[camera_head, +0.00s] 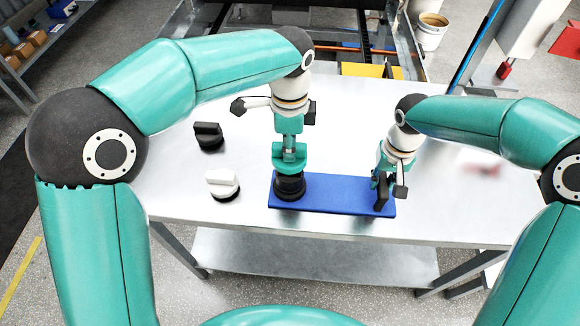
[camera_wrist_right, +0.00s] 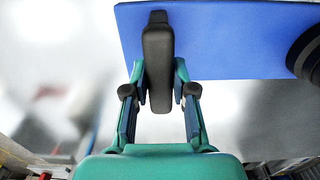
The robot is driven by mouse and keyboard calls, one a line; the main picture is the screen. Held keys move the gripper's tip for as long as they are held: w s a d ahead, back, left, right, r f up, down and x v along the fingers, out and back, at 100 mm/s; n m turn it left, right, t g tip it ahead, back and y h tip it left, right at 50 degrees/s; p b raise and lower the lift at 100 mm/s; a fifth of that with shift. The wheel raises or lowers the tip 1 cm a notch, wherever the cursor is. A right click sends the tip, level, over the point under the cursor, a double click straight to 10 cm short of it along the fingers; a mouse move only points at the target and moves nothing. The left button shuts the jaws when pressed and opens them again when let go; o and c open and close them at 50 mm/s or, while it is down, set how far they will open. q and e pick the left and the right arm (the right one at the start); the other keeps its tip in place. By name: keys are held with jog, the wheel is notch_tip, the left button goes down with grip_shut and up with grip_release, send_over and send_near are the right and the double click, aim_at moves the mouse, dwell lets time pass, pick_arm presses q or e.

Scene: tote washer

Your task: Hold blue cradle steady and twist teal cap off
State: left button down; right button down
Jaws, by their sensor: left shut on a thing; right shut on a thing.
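The blue cradle (camera_head: 335,194) is a flat blue board lying near the front edge of the table. A black round base (camera_head: 290,188) stands on its left end, with the teal cap (camera_head: 289,162) on top. My left gripper (camera_head: 290,148) points down and is shut on the teal cap. A black upright handle (camera_head: 382,194) rises from the board's right end. My right gripper (camera_head: 383,176) is shut on this handle. In the right wrist view, the fingers of my right gripper (camera_wrist_right: 158,85) close on both sides of the handle (camera_wrist_right: 158,50), over the blue board (camera_wrist_right: 235,40).
A yellow block (camera_head: 370,70) and a metal frame are behind the table. A white bucket (camera_head: 430,32) stands at the back right.

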jog(key=shift+s+f, duration=0.2)
jog(key=shift+f, duration=0.05)
jog(key=c, duration=1.3)
grip_release()
pick_arm(q)
jog(key=shift+w+f, duration=0.1)
pick_arm(e)
jog(key=o, duration=0.4)
jog(key=shift+w, duration=0.2)
jog(key=shift+o, duration=0.2)
jog(key=shift+r, duration=0.15)
notch_tip(320, 180, up, 12)
jog(key=shift+o, duration=0.2)
